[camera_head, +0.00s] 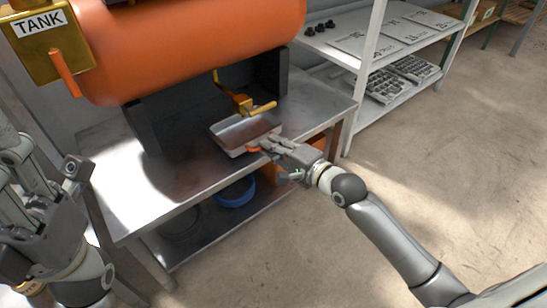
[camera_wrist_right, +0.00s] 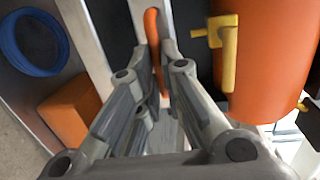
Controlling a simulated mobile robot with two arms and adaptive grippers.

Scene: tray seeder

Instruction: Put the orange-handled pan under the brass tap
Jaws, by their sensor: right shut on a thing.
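The shallow metal pan (camera_head: 229,136) is over the bench below the orange tank. The brass tap (camera_head: 241,102) hangs from the tank's underside and overlaps the pan's far edge in the head view. I cannot tell whether the pan rests on the bench. My right gripper (camera_head: 268,147) is shut on the pan's orange handle, which shows between its fingers in the right wrist view (camera_wrist_right: 153,27). The yellow tap also shows there (camera_wrist_right: 229,58), right of the fingers. My left gripper (camera_head: 50,172) is at the left edge, fingers apart and empty.
The orange tank (camera_head: 190,45) sits on dark supports above the metal bench (camera_head: 110,185). A blue ring (camera_head: 236,193) and an orange box lie on the lower shelf. A rack (camera_head: 350,62) with trays stands at the back right. Bare floor is free at right.

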